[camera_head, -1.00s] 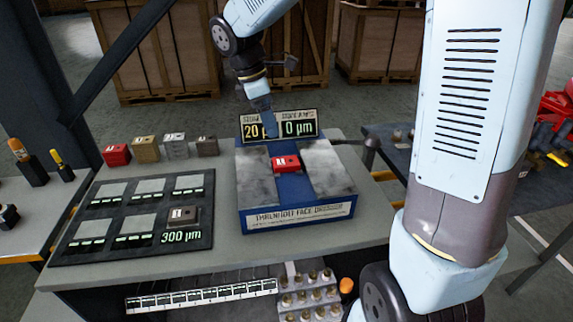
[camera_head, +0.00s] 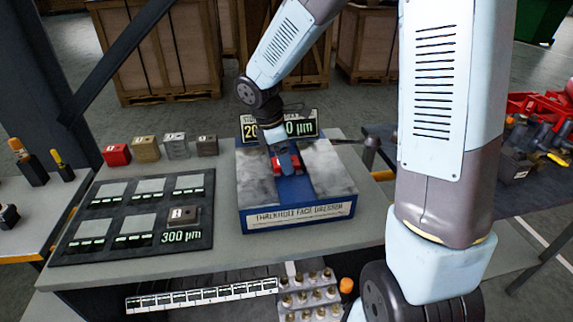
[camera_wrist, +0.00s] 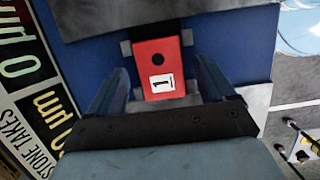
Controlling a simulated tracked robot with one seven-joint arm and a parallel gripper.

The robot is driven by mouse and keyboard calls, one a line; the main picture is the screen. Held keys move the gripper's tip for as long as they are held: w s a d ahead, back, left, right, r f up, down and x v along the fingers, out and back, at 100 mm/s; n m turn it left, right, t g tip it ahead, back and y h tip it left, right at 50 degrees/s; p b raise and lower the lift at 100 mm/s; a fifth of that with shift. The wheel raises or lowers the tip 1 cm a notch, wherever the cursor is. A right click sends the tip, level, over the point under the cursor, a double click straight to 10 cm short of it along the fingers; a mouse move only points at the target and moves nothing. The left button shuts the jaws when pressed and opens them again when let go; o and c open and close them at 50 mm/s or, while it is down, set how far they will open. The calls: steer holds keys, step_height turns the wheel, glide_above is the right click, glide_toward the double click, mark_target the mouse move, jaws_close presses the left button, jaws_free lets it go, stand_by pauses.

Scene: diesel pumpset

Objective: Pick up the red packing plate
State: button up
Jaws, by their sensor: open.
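The red packing plate (camera_head: 276,166) lies on the blue middle strip of the face dresser (camera_head: 345,211), between its two grey stone pads. In the wrist view the red plate (camera_wrist: 156,66) shows a dark hole and a white label marked 1. My gripper (camera_head: 288,165) is down over the plate and hides part of it in the head view. In the wrist view my gripper (camera_wrist: 158,75) is open, with one finger on each side of the plate and visible gaps between. Contact cannot be told.
Another red block (camera_head: 117,154) stands at the back left of the bench, beside tan, silver and dark blocks. A black tray (camera_head: 75,246) with grey pads and a dark block is at left. A display sign (camera_head: 306,127) stands close behind my gripper.

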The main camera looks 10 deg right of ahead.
steer(key=shift+d+f, duration=0.1)
steer(key=shift+f, duration=0.2)
steer(key=c, duration=1.5)
steer(key=shift+r, duration=0.1)
